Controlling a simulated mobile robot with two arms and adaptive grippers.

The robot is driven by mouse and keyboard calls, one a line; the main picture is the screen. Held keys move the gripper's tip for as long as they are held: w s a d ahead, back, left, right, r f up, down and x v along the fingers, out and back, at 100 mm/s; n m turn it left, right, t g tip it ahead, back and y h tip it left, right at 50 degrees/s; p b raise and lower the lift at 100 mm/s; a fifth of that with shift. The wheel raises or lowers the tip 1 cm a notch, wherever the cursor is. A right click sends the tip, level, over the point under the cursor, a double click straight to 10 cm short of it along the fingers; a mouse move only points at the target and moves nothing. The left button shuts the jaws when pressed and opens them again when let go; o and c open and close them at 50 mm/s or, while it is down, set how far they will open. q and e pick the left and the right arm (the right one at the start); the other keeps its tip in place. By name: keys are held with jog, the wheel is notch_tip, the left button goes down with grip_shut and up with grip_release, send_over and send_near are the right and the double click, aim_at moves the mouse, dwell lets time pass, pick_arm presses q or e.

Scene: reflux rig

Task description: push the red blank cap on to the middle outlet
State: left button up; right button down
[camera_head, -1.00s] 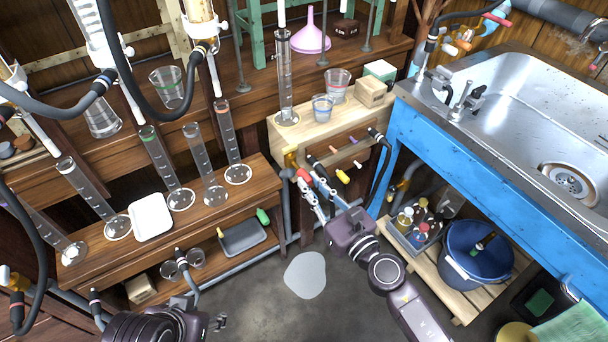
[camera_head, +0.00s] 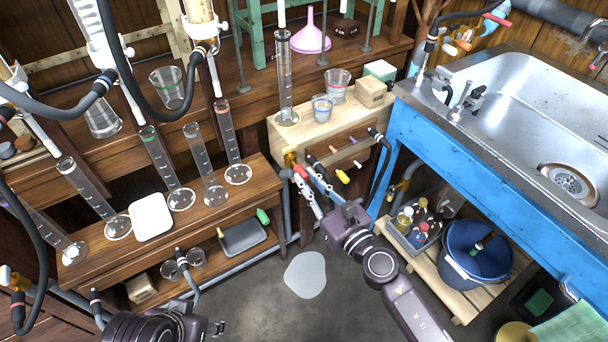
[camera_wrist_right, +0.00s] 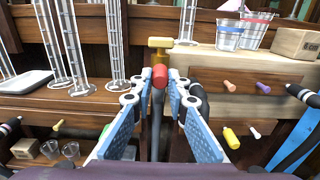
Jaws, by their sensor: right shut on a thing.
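The red blank cap (camera_wrist_right: 159,75) is held between the fingertips of my right gripper (camera_wrist_right: 159,86). In the head view the cap (camera_head: 300,172) is small at the tips of the right gripper (camera_head: 310,187). The middle outlet is a brass fitting (camera_wrist_right: 160,46) on a grey pipe, just behind the cap. It also shows in the head view (camera_head: 290,156). In the wrist view the cap lines up below the brass top and overlaps it; I cannot tell whether they touch. My left gripper (camera_head: 217,326) is low in the head view, partly hidden by its arm, far from the cap.
A wooden block with coloured pegs (camera_wrist_right: 263,88) stands right of the outlet. Tall glass cylinders (camera_head: 230,145) stand on the shelf to the left. A hose with a black end (camera_head: 378,135) hangs at the right.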

jog(key=shift+w+a, duration=0.2)
dwell(0.5)
jog(key=c, duration=1.8)
grip_release()
jog(key=v, duration=1.2)
